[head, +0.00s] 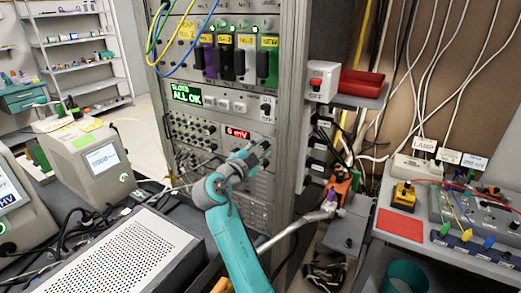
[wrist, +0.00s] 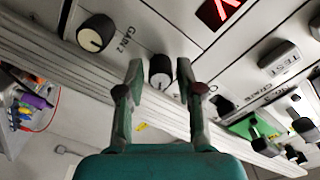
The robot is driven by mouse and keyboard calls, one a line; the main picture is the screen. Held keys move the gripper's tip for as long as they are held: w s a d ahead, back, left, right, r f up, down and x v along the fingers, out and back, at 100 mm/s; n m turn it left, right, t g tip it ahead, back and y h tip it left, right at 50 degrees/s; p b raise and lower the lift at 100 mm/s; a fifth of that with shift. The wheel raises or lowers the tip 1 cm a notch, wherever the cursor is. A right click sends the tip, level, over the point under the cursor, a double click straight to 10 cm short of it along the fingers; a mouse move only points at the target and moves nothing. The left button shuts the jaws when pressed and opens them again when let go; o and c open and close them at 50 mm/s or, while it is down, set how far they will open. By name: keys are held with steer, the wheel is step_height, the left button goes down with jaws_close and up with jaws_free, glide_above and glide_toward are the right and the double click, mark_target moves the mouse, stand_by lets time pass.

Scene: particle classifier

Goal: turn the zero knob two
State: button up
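In the wrist view my gripper (wrist: 159,78) is open, its two fingers on either side of a black knob with a pale face (wrist: 161,68). The knob appears between the fingertips; I cannot tell whether either finger touches it. Its label is not readable, so I cannot confirm that it is zero knob two. A similar knob (wrist: 95,33) to its left has "GAIN 2" printed beside it. In the head view my gripper (head: 257,152) is at the rack front, just below the red display (head: 238,133); the knob is hidden there.
In the wrist view a TEST button (wrist: 279,58) and several toggle switches (wrist: 303,125) are to the right. A perforated grey box (head: 118,262) stands in the foreground.

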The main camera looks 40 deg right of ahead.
steer(key=shift+a, duration=0.1)
steer(key=v, duration=1.1)
steer(key=shift+s+a, duration=0.15)
steer(key=shift+a, duration=0.25)
